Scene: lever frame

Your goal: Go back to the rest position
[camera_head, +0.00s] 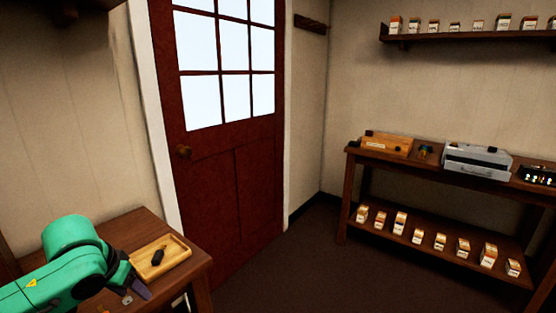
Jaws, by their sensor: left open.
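My left arm, green, comes in from the lower left over a small wooden table (190,262). My left gripper (131,289) is at the near side of a light wooden tray (180,257), low over the table. Its jaws are open, and I see nothing held in them. A small dark object (158,255) lies in the tray. A small greyish item (127,299) shows by the fingers; I cannot tell what it is. My right gripper is not in view.
A red door (225,190) with glass panes stands behind the table. At the right, a wooden shelf table (345,195) holds a wooden box (386,145), a grey metal box (477,161) and several small cartons below. The dark floor (300,260) between is clear.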

